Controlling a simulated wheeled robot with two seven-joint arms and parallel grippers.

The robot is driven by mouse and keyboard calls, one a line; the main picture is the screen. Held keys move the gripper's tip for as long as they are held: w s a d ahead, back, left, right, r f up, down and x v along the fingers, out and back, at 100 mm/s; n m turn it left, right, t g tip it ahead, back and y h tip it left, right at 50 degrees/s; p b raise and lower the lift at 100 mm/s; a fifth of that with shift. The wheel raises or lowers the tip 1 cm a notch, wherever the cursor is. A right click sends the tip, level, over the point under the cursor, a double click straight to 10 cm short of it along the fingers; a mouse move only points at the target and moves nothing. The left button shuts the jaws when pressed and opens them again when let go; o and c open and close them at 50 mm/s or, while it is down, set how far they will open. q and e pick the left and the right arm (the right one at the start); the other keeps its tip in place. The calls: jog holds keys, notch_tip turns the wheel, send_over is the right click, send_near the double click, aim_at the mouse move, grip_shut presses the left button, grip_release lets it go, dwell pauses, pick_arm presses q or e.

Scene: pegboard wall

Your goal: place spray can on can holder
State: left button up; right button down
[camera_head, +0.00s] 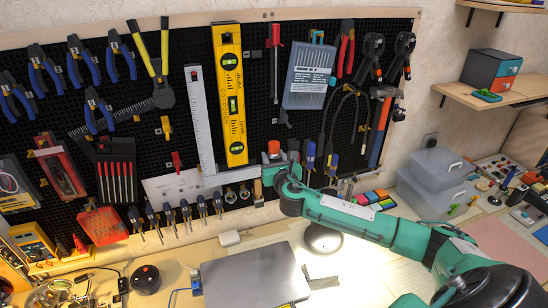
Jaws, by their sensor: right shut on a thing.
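The spray can (272,157) has an orange-red cap and a grey body, and it stands roughly upright in front of the lower middle of the pegboard. My right gripper (273,176) comes in from the right on the green arm and is shut on the can, low on its body. The arm's end hides the can's lower part. The can holder cannot be made out clearly around the can, so I cannot tell whether the can touches it. My left gripper is not in view.
The black pegboard (180,72) carries pliers, a yellow level (230,95), a metal square (203,120) and screwdrivers (310,158) close to the can. Below, the bench holds a grey laptop-like slab (255,275), a lamp and clear boxes (437,165) at right.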

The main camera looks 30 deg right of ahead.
jog(key=c, duration=0.9)
grip_release()
jog(key=shift+f, duration=0.1)
jog(key=shift+o, duration=0.2)
jog(key=shift+r, duration=0.2)
jog(key=shift+s+a+f, duration=0.1)
jog(key=shift+s+f, duration=0.05)
jog(key=shift+s, duration=0.15)
jog(key=b+v, duration=0.2)
jog(key=v, duration=0.9)
jog(key=shift+s+b, duration=0.15)
jog(key=shift+b, duration=0.25)
